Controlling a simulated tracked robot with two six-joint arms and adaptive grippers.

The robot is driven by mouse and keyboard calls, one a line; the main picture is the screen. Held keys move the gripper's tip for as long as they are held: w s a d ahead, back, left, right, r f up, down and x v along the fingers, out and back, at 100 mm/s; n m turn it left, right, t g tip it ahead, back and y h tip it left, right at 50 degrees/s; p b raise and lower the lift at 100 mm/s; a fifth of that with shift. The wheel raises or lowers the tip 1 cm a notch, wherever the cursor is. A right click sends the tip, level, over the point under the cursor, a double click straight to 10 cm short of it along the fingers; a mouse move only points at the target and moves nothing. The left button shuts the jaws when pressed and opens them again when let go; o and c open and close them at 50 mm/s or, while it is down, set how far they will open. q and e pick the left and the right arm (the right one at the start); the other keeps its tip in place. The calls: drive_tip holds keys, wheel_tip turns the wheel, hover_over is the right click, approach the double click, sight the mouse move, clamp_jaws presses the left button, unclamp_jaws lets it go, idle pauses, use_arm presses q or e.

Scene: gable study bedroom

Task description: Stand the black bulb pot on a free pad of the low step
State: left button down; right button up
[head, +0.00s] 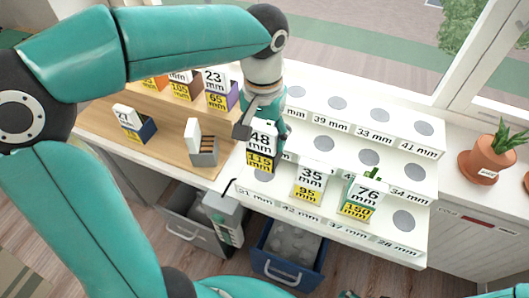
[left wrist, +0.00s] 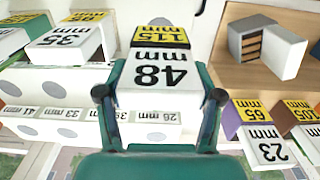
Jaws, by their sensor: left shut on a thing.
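The black bulb pot (head: 261,155), labelled 48 mm and 115 mm, is in my left gripper (head: 262,125). The gripper is shut on its upper part, and the pot looks upright. In the left wrist view the pot (left wrist: 160,76) sits between the two fingers (left wrist: 160,105). The low step (head: 336,228) is the front tier of the white stand. The pot is at its left end, over a grey pad (head: 264,175) that partly shows at its base. I cannot tell whether it touches the pad. Another grey pad (head: 404,220) at the right end is bare.
A 35 mm pot (head: 309,184) and a 76 mm pot (head: 361,199) stand on the low step. Upper tiers show bare pads. A wooden board (head: 160,115) at left holds several labelled pots and a grey box (head: 204,151). A blue drawer (head: 288,275) is open below.

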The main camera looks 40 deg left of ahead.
sight(264, 152)
use_arm(q)
drive_tip(key=shift+f, duration=2.8)
drive_tip(key=shift+c, duration=0.9)
unclamp_jaws()
drive_tip(key=shift+f, duration=0.15)
wheel_tip(264, 152, up, 12)
drive_tip(key=shift+r+p, duration=0.15)
drive_tip(key=shift+p, duration=0.2)
